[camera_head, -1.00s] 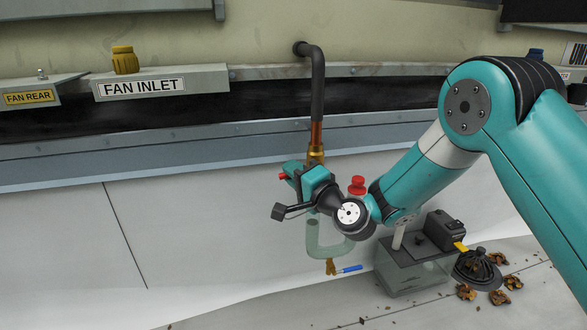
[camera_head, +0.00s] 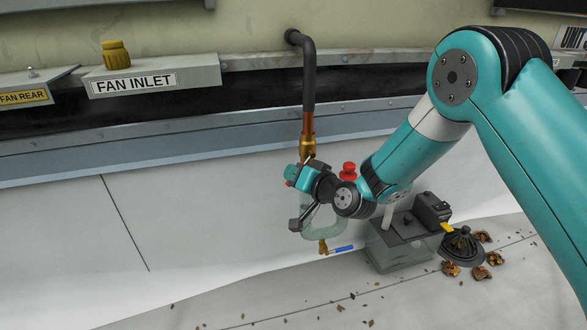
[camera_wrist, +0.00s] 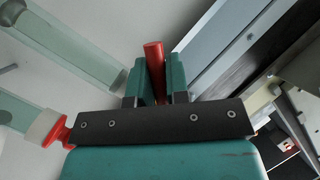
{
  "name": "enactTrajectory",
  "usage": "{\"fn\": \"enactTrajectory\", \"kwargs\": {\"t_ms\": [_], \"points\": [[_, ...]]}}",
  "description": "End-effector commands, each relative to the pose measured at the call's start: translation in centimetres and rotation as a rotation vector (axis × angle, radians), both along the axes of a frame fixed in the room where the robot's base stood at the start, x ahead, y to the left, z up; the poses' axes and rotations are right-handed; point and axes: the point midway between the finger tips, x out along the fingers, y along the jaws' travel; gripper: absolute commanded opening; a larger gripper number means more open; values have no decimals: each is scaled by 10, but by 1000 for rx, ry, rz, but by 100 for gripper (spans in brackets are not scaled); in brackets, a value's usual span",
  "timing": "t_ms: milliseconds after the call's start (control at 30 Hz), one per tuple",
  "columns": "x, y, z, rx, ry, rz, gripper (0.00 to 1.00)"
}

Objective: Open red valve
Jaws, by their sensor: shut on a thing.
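A red valve handle (camera_wrist: 153,56) stands up between the two teal fingers of my gripper (camera_wrist: 155,78) in the wrist view. The fingers are closed on its sides. Only its upper part shows; its lower part is hidden by my gripper. In the head view my gripper (camera_head: 296,175) is just below the brass fitting (camera_head: 308,146) of the black and copper pipe. There my wrist and gripper largely hide the valve.
A clear, pale green tube (camera_head: 322,232) loops below my wrist. A red knob (camera_head: 348,172) is right behind my wrist. A clear box (camera_head: 390,250) with a dark lid stands at lower right, near a black strainer (camera_head: 462,245) and dry leaves. The left panel is clear.

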Motion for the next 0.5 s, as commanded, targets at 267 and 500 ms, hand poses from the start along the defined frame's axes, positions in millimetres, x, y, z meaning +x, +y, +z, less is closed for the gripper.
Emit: {"fn": "enactTrajectory", "kwargs": {"t_ms": [267, 500], "points": [[1, -4, -1, -36, -9, -6, 0], [1, -4, -2, -37, -9, -6, 0]]}}
